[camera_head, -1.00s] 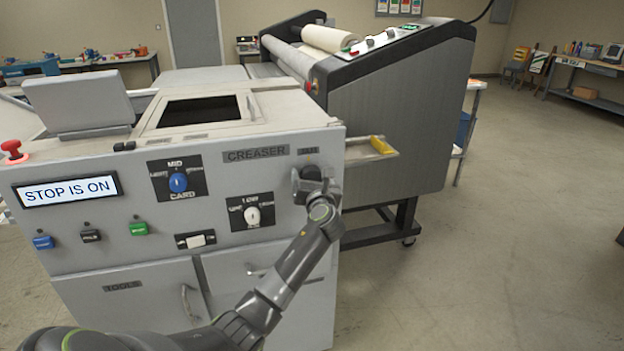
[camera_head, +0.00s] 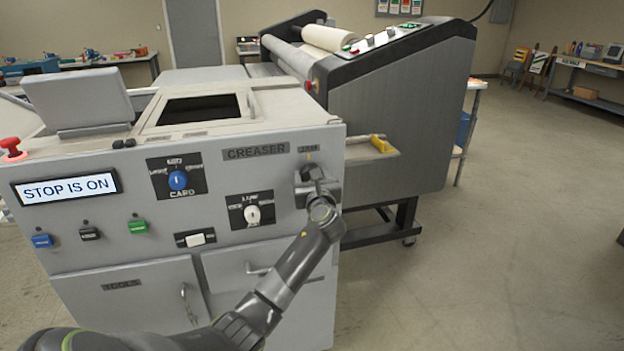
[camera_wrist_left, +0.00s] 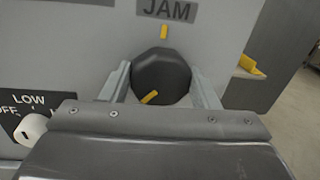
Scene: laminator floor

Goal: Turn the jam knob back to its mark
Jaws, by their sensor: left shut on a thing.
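My right gripper is out of view.
The blue CARD knob (camera_head: 178,181) and a white knob (camera_head: 252,214) are left of my gripper.

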